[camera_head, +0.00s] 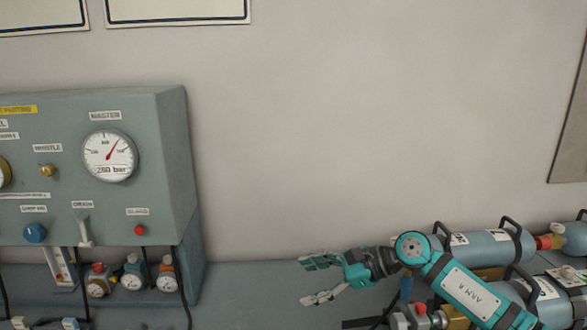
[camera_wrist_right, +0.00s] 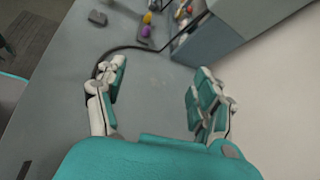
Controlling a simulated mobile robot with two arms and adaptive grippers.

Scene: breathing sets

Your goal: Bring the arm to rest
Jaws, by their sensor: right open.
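My right arm (camera_head: 468,290) comes in from the lower right in the head view, in front of the blue-grey cylinders. Its gripper (camera_head: 312,279) points left over the grey bench, with its fingers spread and nothing between them. In the right wrist view the same gripper (camera_wrist_right: 157,88) is open and empty above the bare bench top. My left gripper does not show in either view.
A grey panel (camera_head: 176,170) with a gauge (camera_head: 109,155) stands at the left, with hoses below. Several cylinders (camera_head: 487,247) lie at the right. The bench (camera_head: 250,285) between is clear. A plain wall (camera_head: 370,120) stands behind.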

